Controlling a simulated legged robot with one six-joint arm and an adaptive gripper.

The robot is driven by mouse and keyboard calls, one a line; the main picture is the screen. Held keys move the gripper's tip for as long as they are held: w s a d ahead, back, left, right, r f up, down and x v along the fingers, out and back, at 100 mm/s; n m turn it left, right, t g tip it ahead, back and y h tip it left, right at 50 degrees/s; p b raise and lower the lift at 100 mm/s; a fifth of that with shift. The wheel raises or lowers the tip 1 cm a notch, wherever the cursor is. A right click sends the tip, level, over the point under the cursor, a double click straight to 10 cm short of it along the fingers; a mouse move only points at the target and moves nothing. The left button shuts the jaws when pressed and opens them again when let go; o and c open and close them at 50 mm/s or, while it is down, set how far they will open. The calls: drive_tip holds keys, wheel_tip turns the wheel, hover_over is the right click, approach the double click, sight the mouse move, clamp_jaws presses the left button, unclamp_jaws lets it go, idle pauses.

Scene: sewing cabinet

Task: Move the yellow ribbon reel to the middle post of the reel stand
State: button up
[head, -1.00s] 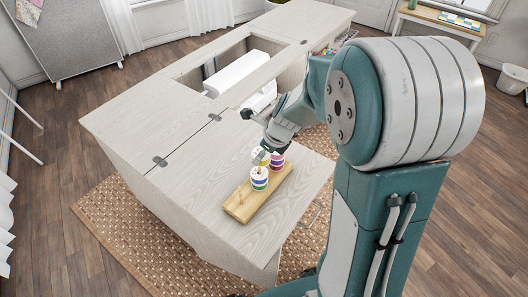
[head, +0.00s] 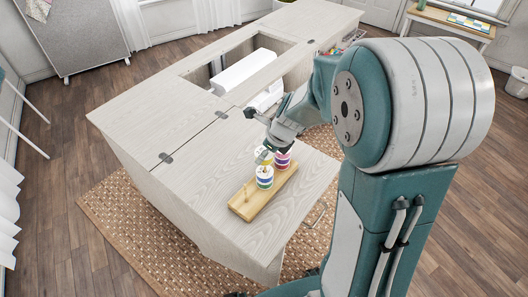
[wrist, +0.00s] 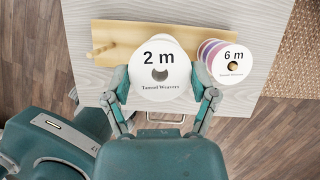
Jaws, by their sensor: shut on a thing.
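The wooden reel stand (head: 243,209) lies on the cabinet top. My gripper (head: 266,152) is shut on a white-faced reel marked "2 m" (wrist: 160,66), with a yellowish edge (head: 262,157) in the head view. I take it as the yellow ribbon reel. It is held just above a banded stack of reels (head: 264,178) on the middle post; whether it touches is unclear. The middle post's tip is hidden. A pink-and-purple stack (head: 282,161), topped by a "6 m" reel (wrist: 232,62), is on the far post. The near post (wrist: 99,51) is bare.
The pale cabinet top (head: 200,185) is clear left of the stand. Behind it is an open well with a white machine (head: 245,70). The cabinet's front edge runs close to the stand. A woven rug (head: 120,215) lies below.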

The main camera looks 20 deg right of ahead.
drive_tip(key=shift+d, duration=0.2)
drive_tip(key=shift+f, duration=2.35)
idle(0.4)
drive_tip(key=o, duration=0.9)
drive_tip(key=shift+c, duration=0.2)
drive_tip(key=shift+r, duration=0.1)
drive_tip(key=v, duration=1.1)
drive_tip(key=shift+s+r, duration=0.15)
drive_tip(key=shift+r, duration=0.15)
drive_tip(key=shift+d, duration=0.1)
